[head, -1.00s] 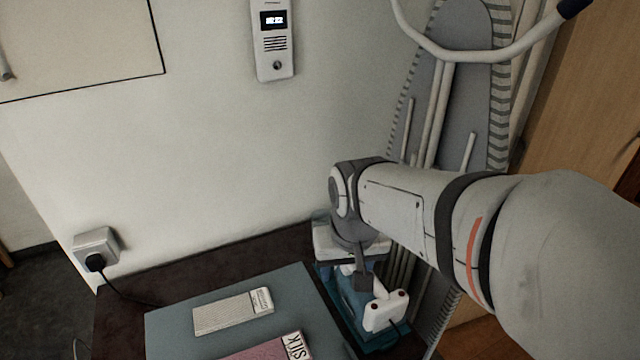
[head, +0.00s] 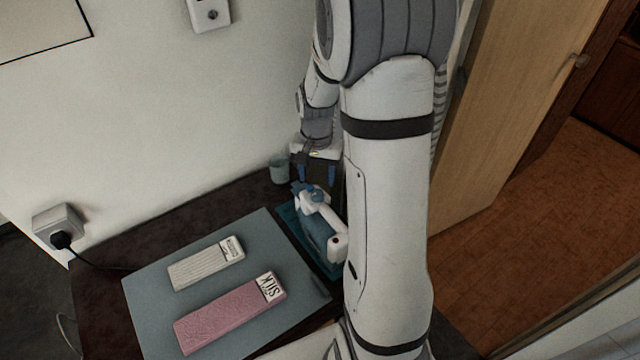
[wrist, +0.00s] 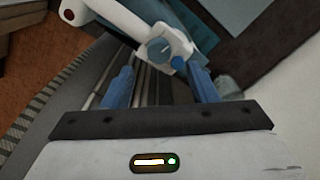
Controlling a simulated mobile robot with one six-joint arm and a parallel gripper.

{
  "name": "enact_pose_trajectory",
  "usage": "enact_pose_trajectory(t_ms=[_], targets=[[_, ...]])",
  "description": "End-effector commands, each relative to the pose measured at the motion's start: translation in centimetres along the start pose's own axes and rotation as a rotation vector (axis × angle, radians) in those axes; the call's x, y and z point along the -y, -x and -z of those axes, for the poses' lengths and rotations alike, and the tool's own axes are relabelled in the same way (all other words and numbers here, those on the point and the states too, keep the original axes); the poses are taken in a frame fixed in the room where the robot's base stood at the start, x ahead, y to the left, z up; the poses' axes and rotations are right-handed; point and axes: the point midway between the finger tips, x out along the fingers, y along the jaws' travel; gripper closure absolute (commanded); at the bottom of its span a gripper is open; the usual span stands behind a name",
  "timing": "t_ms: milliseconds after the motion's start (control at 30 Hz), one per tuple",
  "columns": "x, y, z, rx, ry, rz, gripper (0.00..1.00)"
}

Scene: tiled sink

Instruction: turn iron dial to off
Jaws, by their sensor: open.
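The iron (head: 322,222) is white and blue and sits on a teal rest at the right side of the dark table, with its handle toward me. Its blue dial (head: 314,194) is on the far end of the handle; the dial also shows in the wrist view (wrist: 158,50). The dial's setting is too small to read. My gripper (head: 317,180) is open and empty just beyond the iron's far end. In the wrist view my gripper's blue fingers (wrist: 160,84) are spread, with the dial ahead between and beyond them. Part of the iron is hidden by my arm.
A glass (head: 280,169) stands by the wall near my gripper. A plugged wall socket (head: 58,222) is at the left. A wooden door (head: 510,110) is at the right.

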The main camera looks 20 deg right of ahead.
Motion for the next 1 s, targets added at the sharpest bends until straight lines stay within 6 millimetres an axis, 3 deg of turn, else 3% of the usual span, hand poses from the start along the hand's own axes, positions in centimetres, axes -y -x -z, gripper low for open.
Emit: enact_pose_trajectory(t_ms=[100, 300, 667, 1000], targets=[[0.0, -2.2, -0.1, 0.005, 0.001, -0.002, 0.47], [0.0, -4.6, -0.1, 0.002, 0.002, -0.001, 0.47], [0.1, -5.4, -0.1, 0.0, 0.003, 0.0, 0.47], [0.1, -5.4, -0.1, 0.0, 0.004, 0.0, 0.73]])
